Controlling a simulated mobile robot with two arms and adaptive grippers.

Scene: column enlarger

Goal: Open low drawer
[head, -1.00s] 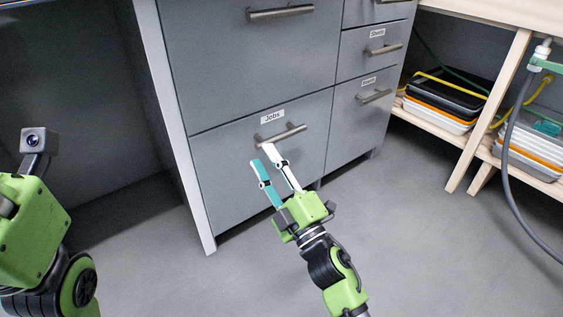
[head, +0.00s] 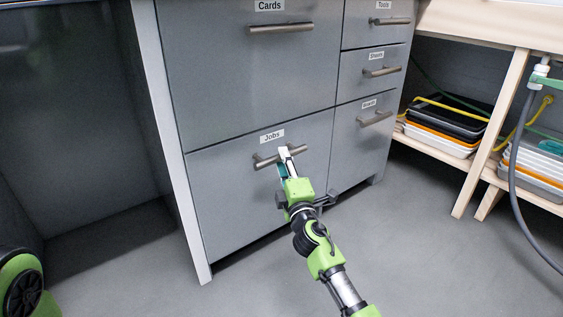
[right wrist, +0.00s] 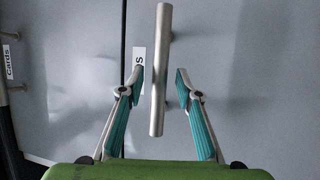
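The low drawer (head: 225,200) is the large grey front labelled "Jobs" at the bottom left of the cabinet, and it looks shut. Its metal bar handle (head: 264,162) is partly covered by my right gripper (head: 284,160) in the head view. In the right wrist view the handle (right wrist: 160,60) runs up the picture between the two teal-padded fingers of the right gripper (right wrist: 160,78). The fingers are open, one on each side of the bar, with a gap on both sides. My left gripper is not in view.
The "Cards" drawer (head: 230,75) sits above, with its own bar handle (head: 281,28). Smaller drawers (head: 358,140) are stacked to the right. A wooden shelf (head: 462,165) with trays (head: 447,130) stands farther right. The floor (head: 420,270) in front is clear.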

